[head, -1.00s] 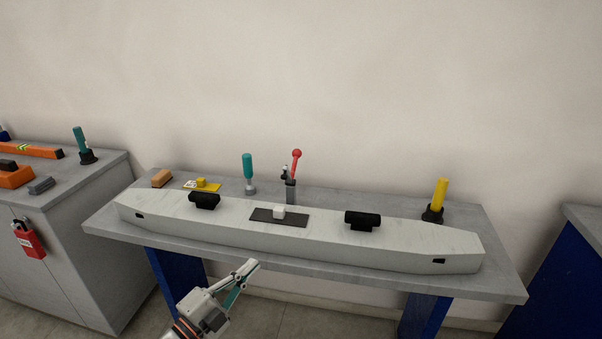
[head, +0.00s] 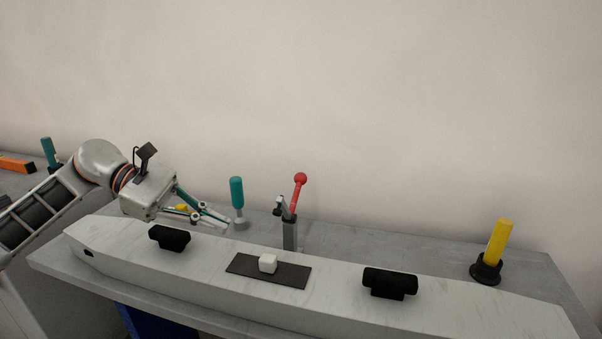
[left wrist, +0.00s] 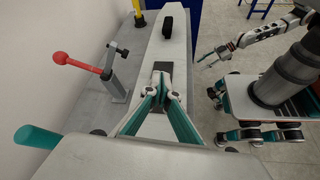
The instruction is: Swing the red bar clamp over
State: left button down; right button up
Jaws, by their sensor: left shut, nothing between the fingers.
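The red bar clamp (head: 297,195) stands behind the long pale beam. Its red ball-ended lever points up, leaning slightly right, from a grey post (head: 290,234). In the left wrist view the red lever (left wrist: 75,63) points left from the post, with a small dark-tipped arm (left wrist: 113,56) beside it. My left gripper (head: 226,223) is shut and empty, above the beam and left of the clamp, apart from it. Its fingertips (left wrist: 162,78) meet in the left wrist view. My right gripper (left wrist: 204,62) shows small at the right there; its opening is unclear.
The pale beam (head: 215,266) carries two black handles (head: 169,238) (head: 390,282) and a white block (head: 267,263) on a dark plate. A yellow handle (head: 498,243) stands at right.

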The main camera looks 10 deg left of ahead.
aim_at(300, 179)
jog(key=i, duration=0.85)
